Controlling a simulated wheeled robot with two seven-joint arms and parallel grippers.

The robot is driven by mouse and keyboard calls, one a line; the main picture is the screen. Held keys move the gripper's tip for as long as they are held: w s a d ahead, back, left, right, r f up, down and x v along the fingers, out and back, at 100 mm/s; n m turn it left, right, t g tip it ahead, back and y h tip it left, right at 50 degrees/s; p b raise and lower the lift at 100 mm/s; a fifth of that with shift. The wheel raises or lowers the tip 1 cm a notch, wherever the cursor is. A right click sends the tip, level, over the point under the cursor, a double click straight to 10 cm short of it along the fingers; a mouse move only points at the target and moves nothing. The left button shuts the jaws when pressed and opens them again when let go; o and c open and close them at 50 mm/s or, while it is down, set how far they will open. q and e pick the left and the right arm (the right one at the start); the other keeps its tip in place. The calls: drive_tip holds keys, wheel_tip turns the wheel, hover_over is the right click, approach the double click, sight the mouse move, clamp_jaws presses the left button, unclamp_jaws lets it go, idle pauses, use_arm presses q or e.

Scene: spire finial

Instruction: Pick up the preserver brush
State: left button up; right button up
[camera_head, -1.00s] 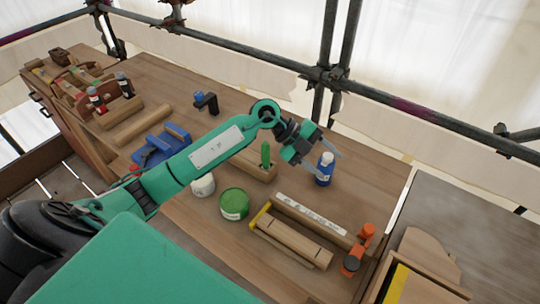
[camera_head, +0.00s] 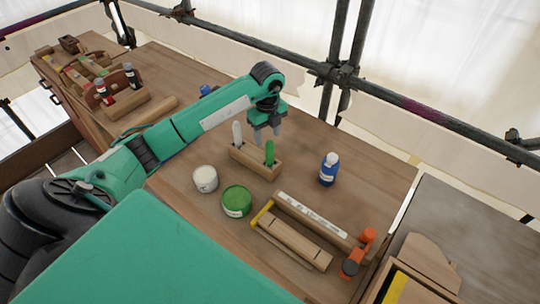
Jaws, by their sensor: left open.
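A wooden block rack (camera_head: 252,163) stands mid-table and holds two upright handles, one green (camera_head: 269,152) and one white (camera_head: 237,133). I cannot read which one is the preserver brush; their lower ends are hidden in the block. My left gripper (camera_head: 267,137) is open, with its fingers pointing down. In the picture it appears just above and behind the rack, between the two handles, and it holds nothing. My right gripper is not in view.
A green can (camera_head: 236,201) and a white can (camera_head: 205,179) stand in front of the rack. A blue bottle (camera_head: 328,170) stands to the right. A wooden piece with a yellow end (camera_head: 292,239) and an orange clamp (camera_head: 358,252) lie near the front right.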

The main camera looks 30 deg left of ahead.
sight(270, 142)
use_arm(q)
drive_tip(key=shift+f, duration=0.7)
drive_tip(key=shift+d+f+p, duration=0.2)
drive_tip(key=shift+f+p, duration=0.35)
drive_tip(key=shift+p, duration=0.15)
drive_tip(key=f+p, duration=0.1)
drive_tip(key=f, duration=0.2)
drive_tip(key=shift+w+d+f+p, duration=0.1)
drive_tip(key=shift+w+f+p, duration=0.1)
drive_tip(key=shift+p, duration=0.1)
drive_tip(key=shift+f, duration=0.45)
drive_tip(key=shift+c, duration=0.2)
drive_tip(key=c, duration=1)
